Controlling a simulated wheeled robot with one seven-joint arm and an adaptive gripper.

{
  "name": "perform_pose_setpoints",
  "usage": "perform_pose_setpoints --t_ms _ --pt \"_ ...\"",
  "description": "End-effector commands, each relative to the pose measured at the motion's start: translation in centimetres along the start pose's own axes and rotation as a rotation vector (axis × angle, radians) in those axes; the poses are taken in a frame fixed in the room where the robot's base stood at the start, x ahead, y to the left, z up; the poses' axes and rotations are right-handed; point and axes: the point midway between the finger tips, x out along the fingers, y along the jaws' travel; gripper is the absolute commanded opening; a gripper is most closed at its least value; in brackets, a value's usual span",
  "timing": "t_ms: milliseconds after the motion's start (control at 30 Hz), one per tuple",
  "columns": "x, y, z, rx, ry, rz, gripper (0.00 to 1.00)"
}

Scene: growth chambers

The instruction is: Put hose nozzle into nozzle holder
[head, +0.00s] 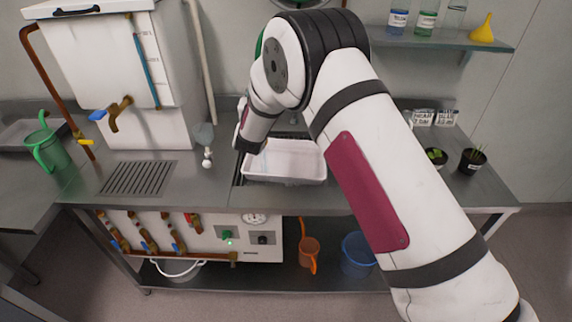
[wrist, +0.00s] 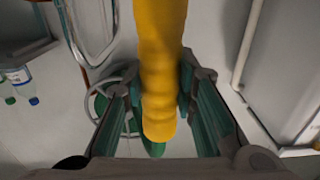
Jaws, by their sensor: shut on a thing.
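The hose nozzle (wrist: 160,75) is a thick yellow grip running down the middle of the wrist view, with a green end showing below it. My gripper (wrist: 156,92) has one finger on each side of the nozzle and is shut on it. In the head view my arm covers the gripper and the nozzle. Behind the left finger in the wrist view is a grey ring or wheel (wrist: 86,92) with green parts, near the wall. I cannot make out the nozzle holder for certain in either view.
A wall shelf (head: 445,42) carries bottles and a yellow funnel (head: 483,28). A pale pipe (wrist: 246,45) runs up the wall.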

Motion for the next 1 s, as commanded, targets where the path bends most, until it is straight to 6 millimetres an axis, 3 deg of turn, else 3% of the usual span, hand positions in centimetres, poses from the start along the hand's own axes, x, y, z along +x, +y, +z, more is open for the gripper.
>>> perform_pose_setpoints --t_ms 1000 --pt "0.0 7.5 -0.1 0.001 0.002 0.002 0.0"
